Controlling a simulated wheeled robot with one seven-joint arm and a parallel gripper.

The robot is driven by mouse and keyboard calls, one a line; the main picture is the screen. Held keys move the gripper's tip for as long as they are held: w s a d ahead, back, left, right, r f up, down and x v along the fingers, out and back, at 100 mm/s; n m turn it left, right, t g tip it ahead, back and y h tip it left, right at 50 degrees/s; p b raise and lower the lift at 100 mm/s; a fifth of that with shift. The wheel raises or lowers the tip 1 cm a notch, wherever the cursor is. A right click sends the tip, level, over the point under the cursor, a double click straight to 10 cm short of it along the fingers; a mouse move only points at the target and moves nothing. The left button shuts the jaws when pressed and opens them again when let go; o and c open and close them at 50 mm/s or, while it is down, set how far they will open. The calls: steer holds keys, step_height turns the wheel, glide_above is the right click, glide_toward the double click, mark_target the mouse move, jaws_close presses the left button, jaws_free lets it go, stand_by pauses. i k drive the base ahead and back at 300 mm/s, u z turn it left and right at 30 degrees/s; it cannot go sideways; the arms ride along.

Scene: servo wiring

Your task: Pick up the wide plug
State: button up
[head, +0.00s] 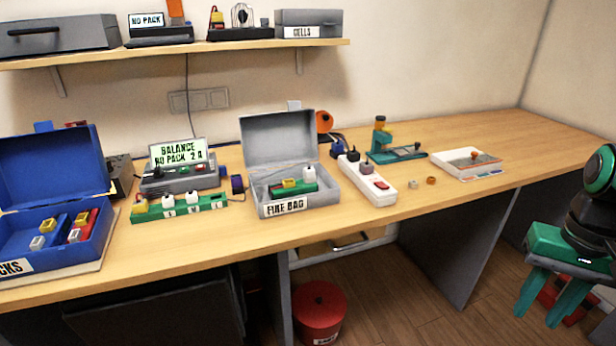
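No plug in the head view is clearly marked as the wide one. My gripper (540,315) hangs at the far right, beyond the table's front edge and far from the plugs. Its green fingers are apart, with nothing seen between them.
A balance charger (181,178) stands behind the green strip. A white power strip (368,184), a teal stand (385,145) and a white tray (466,163) are farther right. A shelf (190,50) hangs above. The table's right end is clear. A red bin (319,312) stands below.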

mark_target(309, 172)
steer(key=u, duration=0.05)
steer(key=i, duration=1)
steer(key=z, duration=0.05)
